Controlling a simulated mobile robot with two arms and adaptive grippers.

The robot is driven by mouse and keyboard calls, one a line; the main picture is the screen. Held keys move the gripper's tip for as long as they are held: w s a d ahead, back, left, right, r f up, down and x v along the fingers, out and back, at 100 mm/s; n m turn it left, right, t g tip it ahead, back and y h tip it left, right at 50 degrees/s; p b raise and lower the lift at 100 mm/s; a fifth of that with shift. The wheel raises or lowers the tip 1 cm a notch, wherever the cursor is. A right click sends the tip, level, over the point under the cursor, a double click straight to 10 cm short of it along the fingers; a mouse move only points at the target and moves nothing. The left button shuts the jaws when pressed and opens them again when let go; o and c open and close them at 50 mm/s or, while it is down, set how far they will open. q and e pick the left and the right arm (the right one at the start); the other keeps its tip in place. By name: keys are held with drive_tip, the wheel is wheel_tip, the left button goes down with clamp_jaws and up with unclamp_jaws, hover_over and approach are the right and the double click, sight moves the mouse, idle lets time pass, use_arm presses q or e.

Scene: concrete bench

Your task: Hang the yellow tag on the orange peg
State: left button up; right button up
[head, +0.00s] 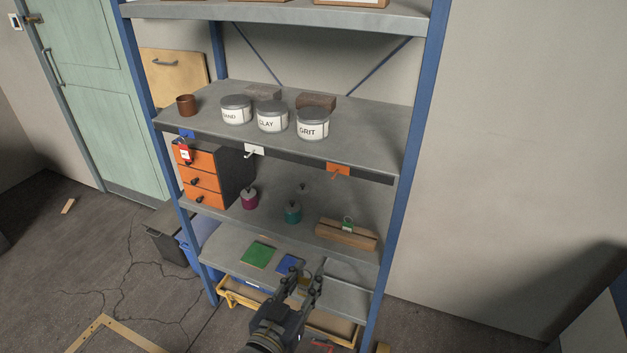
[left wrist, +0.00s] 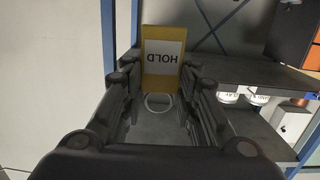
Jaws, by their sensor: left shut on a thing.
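The yellow tag (left wrist: 162,80) is held between the fingertips of my left gripper (head: 309,272). In the left wrist view it reads HOLD upside down, and its pale ring (left wrist: 158,102) lies between the fingers on the palm side. In the head view the tag (head: 304,284) is small and mostly hidden by the fingers. The orange peg (head: 338,170) is on the front edge of the middle shelf, at the right, and looks empty. My left gripper is below it in the head picture, apart from it. My right gripper is not in view.
A red tag (head: 184,152) hangs at the blue peg (head: 187,134). The white peg (head: 254,150) is bare. A green tag (head: 347,225) stands at a wooden block (head: 345,237) below the orange peg. Labelled jars (head: 313,124) stand on the middle shelf (head: 375,140). A blue post (head: 410,140) is at right.

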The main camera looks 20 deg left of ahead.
use_arm(q)
drive_tip(key=w+a+r+g+p, duration=0.1)
drive_tip(key=w+a+r+p, duration=0.1)
drive_tip(key=w+r+p, duration=0.9)
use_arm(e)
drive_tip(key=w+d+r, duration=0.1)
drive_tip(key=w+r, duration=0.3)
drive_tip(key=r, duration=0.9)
use_arm(q)
drive_tip(key=w+f+b, duration=0.3)
drive_tip(key=w+b, duration=0.3)
drive_tip(key=w, duration=0.5)
drive_tip(key=shift+w+b, duration=0.35)
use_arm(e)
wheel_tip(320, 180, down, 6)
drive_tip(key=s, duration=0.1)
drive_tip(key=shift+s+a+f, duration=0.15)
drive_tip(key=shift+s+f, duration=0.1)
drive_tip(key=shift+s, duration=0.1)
use_arm(q)
drive_tip(key=shift+d, duration=0.1)
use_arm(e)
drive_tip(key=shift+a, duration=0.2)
